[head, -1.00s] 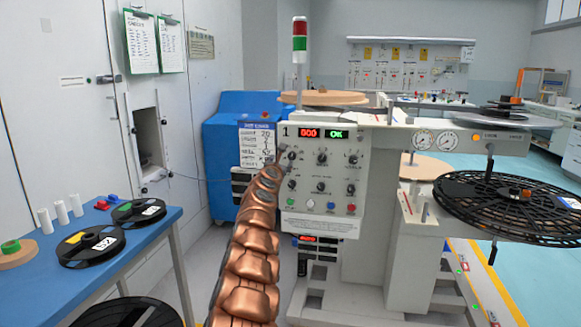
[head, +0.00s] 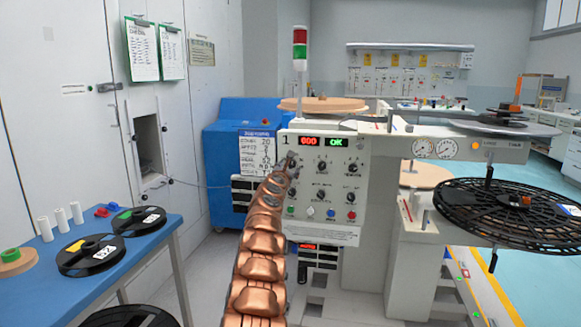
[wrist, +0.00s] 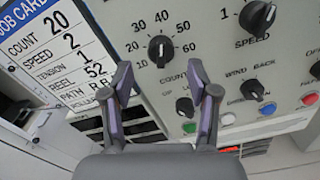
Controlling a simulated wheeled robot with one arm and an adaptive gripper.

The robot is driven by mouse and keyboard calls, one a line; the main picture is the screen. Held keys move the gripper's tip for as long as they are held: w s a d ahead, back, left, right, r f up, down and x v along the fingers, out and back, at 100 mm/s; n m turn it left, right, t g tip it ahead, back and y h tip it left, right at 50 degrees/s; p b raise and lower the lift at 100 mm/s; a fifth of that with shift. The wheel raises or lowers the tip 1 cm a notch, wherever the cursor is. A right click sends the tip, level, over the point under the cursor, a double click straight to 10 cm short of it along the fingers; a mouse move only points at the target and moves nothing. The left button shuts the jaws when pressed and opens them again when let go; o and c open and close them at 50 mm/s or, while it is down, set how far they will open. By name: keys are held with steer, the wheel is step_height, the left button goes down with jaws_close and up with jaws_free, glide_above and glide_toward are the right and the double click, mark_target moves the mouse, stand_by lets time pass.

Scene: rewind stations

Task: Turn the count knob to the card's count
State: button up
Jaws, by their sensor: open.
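The count knob (wrist: 160,48) is black and round, on the pale panel, with a scale from 10 to 60 around it and COUNT printed below. I cannot read its pointer surely. My gripper (wrist: 160,76) is open and empty; in the wrist view its two dark fingers stand apart, below and to either side of the knob, not visibly touching it. In the head view, my gripper (head: 289,170) covers the panel's upper left knob area.
The rewind station's panel (head: 345,150) has several other knobs and coloured buttons beside the count knob; its red display (head: 308,141) reads 000 and the green one OK. A black reel (head: 500,210) juts out at right. A blue table (head: 150,240) with spools stands at left.

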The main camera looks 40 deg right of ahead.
mark_target(291, 166)
steer(key=shift+w+d+f, duration=0.1)
steer(key=shift+w+d, duration=0.2)
steer(key=shift+d, duration=0.35)
steer(key=shift+p+x, duration=0.8)
steer(key=shift+x, duration=0.1)
steer(key=shift+w+d, duration=0.2)
steer(key=shift+w, duration=0.05)
steer(key=shift+c, duration=0.3)
jaws_close()
steer(key=shift+p, duration=0.3)
